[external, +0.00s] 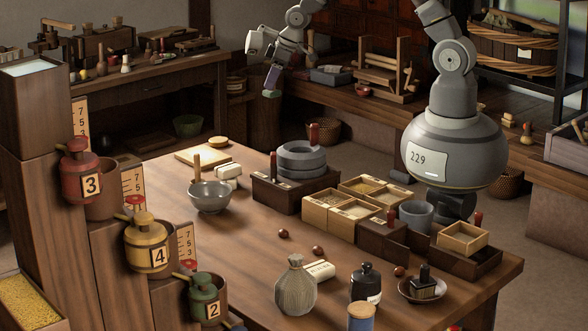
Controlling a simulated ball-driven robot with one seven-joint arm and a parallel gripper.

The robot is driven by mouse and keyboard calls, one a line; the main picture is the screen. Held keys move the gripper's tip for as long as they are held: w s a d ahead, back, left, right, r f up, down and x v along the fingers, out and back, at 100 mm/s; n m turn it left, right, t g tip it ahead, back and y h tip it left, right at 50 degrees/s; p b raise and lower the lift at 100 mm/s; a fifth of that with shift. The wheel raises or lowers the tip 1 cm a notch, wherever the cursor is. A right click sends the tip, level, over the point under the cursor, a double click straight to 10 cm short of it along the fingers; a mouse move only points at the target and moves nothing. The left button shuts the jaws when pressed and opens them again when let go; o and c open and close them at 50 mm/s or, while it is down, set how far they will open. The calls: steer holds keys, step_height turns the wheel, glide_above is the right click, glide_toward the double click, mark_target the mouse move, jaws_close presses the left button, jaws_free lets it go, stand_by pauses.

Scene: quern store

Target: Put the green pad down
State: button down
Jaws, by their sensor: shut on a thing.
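My gripper (272,82) is at the upper middle of the external view, pointing down. It is shut on the green pad (271,93), a small pale green piece showing just below the fingertips. The pad is held in the air and appears well above the floor, beyond the table's far edge. The fingers and the shade hide most of the pad, so its full shape cannot be told.
The wooden table (240,262) has clear room at its middle left. A grey bowl (210,197), stacked grey stones (302,160) and wooden grain boxes (330,212) stand on it. Numbered pots, such as the red one (82,172), line the left. A back bench (345,88) holds small goods.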

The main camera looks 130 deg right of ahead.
steer(key=w+a+b, duration=0.1)
steer(key=w+a, duration=2.6)
steer(key=w, duration=0.2)
step_height(320, 180, down, 20)
steer(key=b, duration=0.3)
steer(key=shift+s+f+b, duration=0.15)
steer(key=shift+f+b, duration=0.05)
steer(key=shift+b, duration=0.2)
steer(key=shift+f, duration=0.25)
steer(key=c, duration=1)
jaws_free()
steer(key=shift+r, duration=0.1)
steer(key=shift+r, duration=0.1)
